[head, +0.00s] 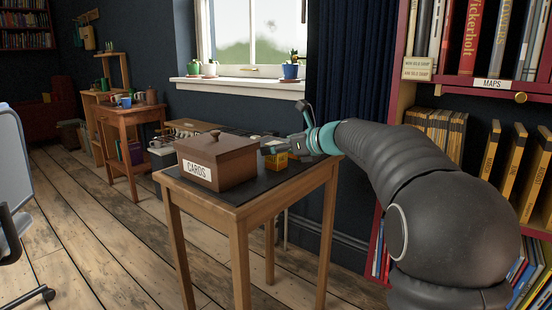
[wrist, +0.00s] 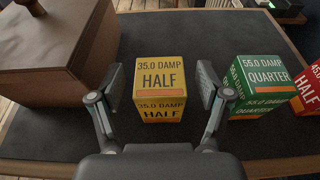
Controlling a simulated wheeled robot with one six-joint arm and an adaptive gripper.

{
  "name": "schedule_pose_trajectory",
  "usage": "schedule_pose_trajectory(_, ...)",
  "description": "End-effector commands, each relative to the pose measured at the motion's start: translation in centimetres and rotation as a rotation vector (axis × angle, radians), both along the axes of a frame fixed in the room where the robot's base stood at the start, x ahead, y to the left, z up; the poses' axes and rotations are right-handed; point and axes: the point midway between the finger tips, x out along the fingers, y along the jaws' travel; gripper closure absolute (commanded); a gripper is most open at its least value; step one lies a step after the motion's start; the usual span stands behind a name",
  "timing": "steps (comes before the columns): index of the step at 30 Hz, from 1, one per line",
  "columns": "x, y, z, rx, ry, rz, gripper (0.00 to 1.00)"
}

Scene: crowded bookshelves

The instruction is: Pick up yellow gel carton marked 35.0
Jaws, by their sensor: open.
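The yellow carton (wrist: 161,83) is marked "35.0 DAMP HALF" on its top and front faces. It stands on the dark table top between the two fingers of my gripper (wrist: 161,90) in the wrist view. The gripper is open, with a small gap visible on each side of the carton. In the head view, the yellow carton (head: 276,161) shows partly under my gripper (head: 284,148) at the right of the small table.
A brown box labelled "CARDS" (head: 217,161) stands left of the carton. A green carton marked 55.0 (wrist: 259,85) and a red carton (wrist: 308,90) stand to its right. The table top (wrist: 200,148) is bare in front. A red bookshelf (head: 467,79) is at right.

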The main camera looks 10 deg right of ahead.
Motion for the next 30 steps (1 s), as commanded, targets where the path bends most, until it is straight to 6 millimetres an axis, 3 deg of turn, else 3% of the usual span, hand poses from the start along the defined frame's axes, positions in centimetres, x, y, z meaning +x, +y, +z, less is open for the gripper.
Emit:
schedule_pose_trajectory(7,0.2,0.2,0.0,0.000,0.000,0.000,0.23)
schedule_pose_trajectory(15,0.2,0.2,0.0,0.000,0.000,0.000,0.90)
schedule_pose_trajectory(25,0.2,0.2,0.2,0.000,-0.001,0.000,0.91)
schedule_pose_trajectory(30,0.2,0.2,1.5,-0.001,-0.004,0.000,0.91)
